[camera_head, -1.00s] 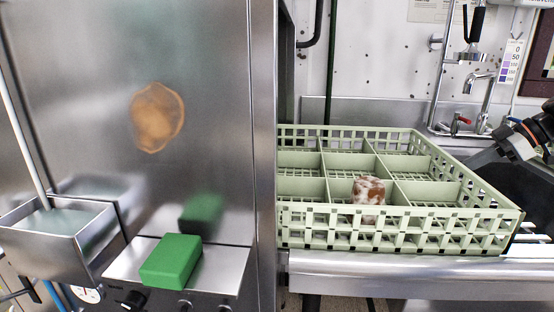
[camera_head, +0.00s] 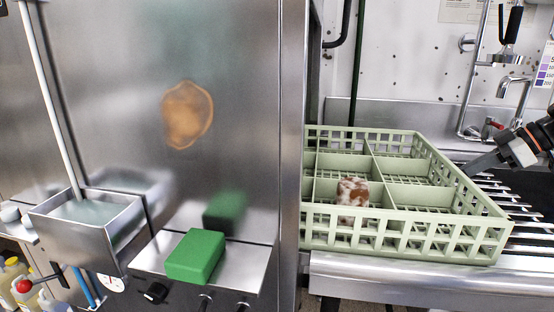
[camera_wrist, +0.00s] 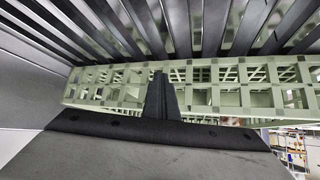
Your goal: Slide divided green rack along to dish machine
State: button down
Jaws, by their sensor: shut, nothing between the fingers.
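The divided pale green rack (camera_head: 430,238) sits level on the steel counter, its left end hidden behind the front panel of the dish machine (camera_head: 240,60). A brown-and-white mottled item (camera_head: 352,192) stands in one of its front compartments. My gripper (camera_head: 472,168) is at the rack's right end wall, shut and holding nothing. In the wrist view the dark shut fingers (camera_wrist: 162,98) stand against or very near the rack's lattice wall (camera_wrist: 215,88). Whether they touch cannot be told for sure.
Dark slats with gaps (camera_head: 505,195) lie right of the rack. A tap (camera_head: 515,85) stands behind on the spotted wall. A green block (camera_head: 195,257) rests on a small steel shelf on the machine front, beside a steel bin (camera_head: 88,232).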

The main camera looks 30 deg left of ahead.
jog(key=shift+s+a, duration=1.95)
jog(key=shift+a, duration=4.95)
jog(key=shift+s+a, duration=2)
jog(key=shift+a, duration=4.85)
jog(key=shift+s+a, duration=1.95)
jog(key=shift+a, duration=4.95)
jog(key=shift+w+d, duration=0.35)
jog(key=shift+d, duration=0.8)
jog(key=shift+w+d, duration=0.3)
jog(key=shift+d, duration=0.8)
jog(key=shift+w+d, duration=0.35)
jog(key=shift+d, duration=0.8)
jog(key=w+d+r, duration=0.1)
jog(key=d+r, duration=0.4)
jog(key=r, duration=0.2)
jog(key=shift+w+d, duration=0.3)
jog(key=shift+d, duration=0.1)
